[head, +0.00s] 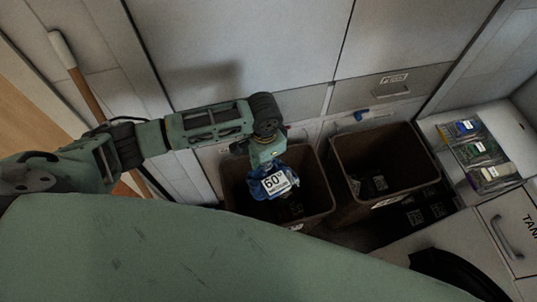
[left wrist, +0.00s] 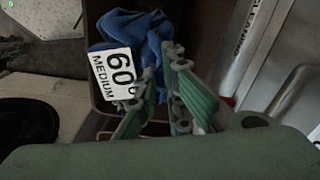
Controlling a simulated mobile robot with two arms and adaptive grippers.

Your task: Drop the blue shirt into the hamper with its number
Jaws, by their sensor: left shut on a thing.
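The blue shirt (head: 257,187) hangs bunched from my left gripper (head: 265,155) in the head view. Its white tag (head: 277,183) reads 60; in the left wrist view the tag (left wrist: 117,75) reads 60 MEDIUM. The left gripper's fingers (left wrist: 160,85) are shut on the shirt (left wrist: 152,35). The shirt is at the mouth of the left brown hamper (head: 319,190). A second brown hamper (head: 407,160) stands to its right, with dark items inside. The hampers' front labels are too small or angled to read. My right gripper is not in view.
A pale counter (head: 513,130) at the right holds several small labelled packets (head: 478,150). A wooden-handled tool (head: 85,90) leans at the left. Grey cabinet fronts (head: 255,40) stand close behind the hampers. A blue-handled item (head: 372,113) lies behind the right hamper.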

